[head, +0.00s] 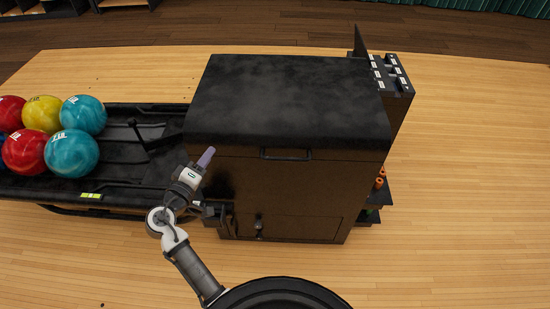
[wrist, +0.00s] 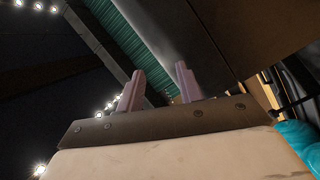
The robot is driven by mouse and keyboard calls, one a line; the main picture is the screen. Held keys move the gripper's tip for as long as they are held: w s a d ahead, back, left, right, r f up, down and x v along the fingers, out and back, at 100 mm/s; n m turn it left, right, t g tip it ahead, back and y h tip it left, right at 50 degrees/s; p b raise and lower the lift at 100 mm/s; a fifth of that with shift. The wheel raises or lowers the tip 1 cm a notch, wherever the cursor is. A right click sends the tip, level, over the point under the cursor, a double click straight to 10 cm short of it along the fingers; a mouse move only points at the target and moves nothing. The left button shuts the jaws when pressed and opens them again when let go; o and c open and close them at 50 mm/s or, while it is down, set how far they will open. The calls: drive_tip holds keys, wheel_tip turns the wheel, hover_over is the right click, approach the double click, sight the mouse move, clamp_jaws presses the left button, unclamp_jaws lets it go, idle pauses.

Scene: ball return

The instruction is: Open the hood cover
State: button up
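The hood cover (head: 292,95) is the dark, mottled lid on top of the black ball-return machine (head: 290,195). It looks closed, lying flat over the body. A dark bar handle (head: 286,155) sits on the front, just under the cover's front edge. My gripper (head: 207,156) is left of the handle, near the machine's front left corner and apart from the handle. In the wrist view its two pinkish fingers (wrist: 160,88) stand apart with nothing between them. A dark machine face (wrist: 235,45) fills the upper right there.
Several red, yellow and blue balls (head: 72,152) rest on the black rack (head: 125,150) at left. A shelf with small labelled items (head: 392,75) stands at the machine's right. A latch (head: 259,227) shows low on the front. Wooden floor (head: 450,200) at right is clear.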

drive_tip(key=s+d+f+m+g+h, duration=0.1)
drive_tip(key=s+d+f+g+h, duration=0.15)
drive_tip(key=d+h, duration=0.2)
drive_tip(key=s+d+f+m+g+h, duration=0.1)
drive_tip(key=s+d+f+h, duration=0.25)
drive_tip(key=d, duration=0.25)
drive_tip(key=shift+h, duration=0.3)
drive_tip(key=p+x, duration=0.3)
drive_tip(key=x, duration=1.1)
drive_tip(key=shift+w+f+p, duration=0.1)
drive_tip(key=shift+w+p, duration=0.05)
drive_tip(key=shift+p, duration=0.15)
drive_tip(key=shift+c, duration=0.5)
clamp_jaws()
